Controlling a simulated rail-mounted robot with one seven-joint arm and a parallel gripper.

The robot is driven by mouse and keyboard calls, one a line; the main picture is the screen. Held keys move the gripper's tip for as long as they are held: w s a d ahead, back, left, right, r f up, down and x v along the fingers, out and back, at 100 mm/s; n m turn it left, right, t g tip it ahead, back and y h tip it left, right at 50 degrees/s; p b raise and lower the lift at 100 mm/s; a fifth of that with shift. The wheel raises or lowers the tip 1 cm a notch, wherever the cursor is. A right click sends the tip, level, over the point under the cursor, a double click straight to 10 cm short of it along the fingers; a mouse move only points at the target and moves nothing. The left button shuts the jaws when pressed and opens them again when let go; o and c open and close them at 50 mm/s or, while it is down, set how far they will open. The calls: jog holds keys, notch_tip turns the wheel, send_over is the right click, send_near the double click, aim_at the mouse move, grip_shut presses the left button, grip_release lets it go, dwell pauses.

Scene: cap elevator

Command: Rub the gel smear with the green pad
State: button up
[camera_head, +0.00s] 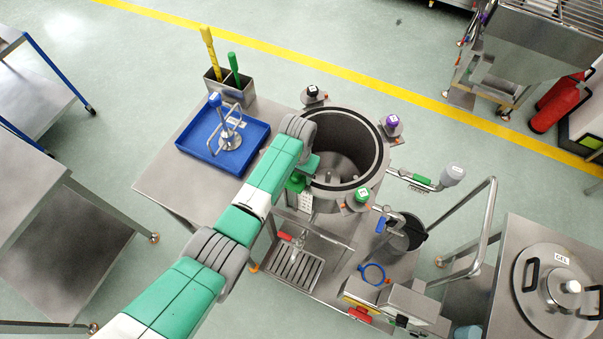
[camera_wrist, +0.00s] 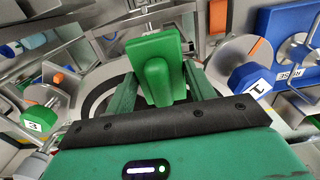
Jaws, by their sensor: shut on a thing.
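The green pad (camera_wrist: 168,48), a flat block with a rounded grip, shows in the wrist view between the two fingers of my gripper (camera_wrist: 160,80). My gripper is shut on its grip. In the head view, my gripper (camera_head: 300,181) is at the left rim of the open steel vessel (camera_head: 372,137), partly hidden by my arm. I cannot make out the gel smear in either view. A lid labelled GEL (camera_head: 553,290) lies at the lower right in the head view.
Capped clamps stand around the vessel, including a green one (camera_head: 362,195) and a purple one (camera_head: 392,122). A blue tray (camera_head: 222,142) holds a metal fitting at the left. A holder (camera_head: 230,92) with yellow and green tools stands behind it. A handrail (camera_head: 488,215) rises at the right.

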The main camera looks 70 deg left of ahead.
jog(key=shift+w+r+p, duration=0.1)
jog(key=shift+r+p, duration=2.65)
jog(key=shift+r, duration=0.85)
